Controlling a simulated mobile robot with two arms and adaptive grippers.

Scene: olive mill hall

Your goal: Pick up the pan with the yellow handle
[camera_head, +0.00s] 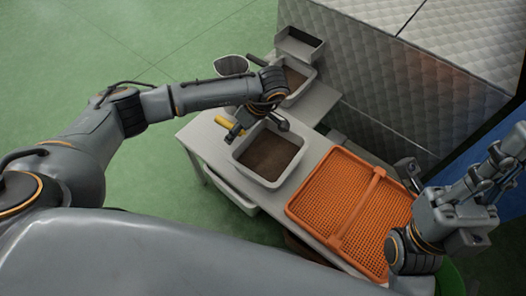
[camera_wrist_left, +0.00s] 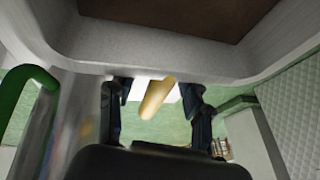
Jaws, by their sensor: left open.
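A yellow handle (camera_head: 228,124) shows at the left side of a light grey tub with a brown floor (camera_head: 268,156). In the left wrist view the yellow handle (camera_wrist_left: 155,98) appears between my left fingers, with a white patch beside it; I cannot clearly make out the pan itself. My left gripper (camera_wrist_left: 157,90) is open and empty, and its fingers look apart from the handle. In the head view my left gripper (camera_head: 264,117) is over the tub's back edge, partly hidden by its wrist. My right gripper (camera_head: 494,165) is raised at the right; its jaw state is unclear.
An orange perforated tray (camera_head: 300,206) lies on the light table (camera_head: 201,143) right of the tub. Behind stand another grey tub (camera_head: 308,84), a small grey bin (camera_head: 300,42) and a round metal vessel (camera_head: 232,65). A quilted metal block (camera_head: 400,80) borders the right.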

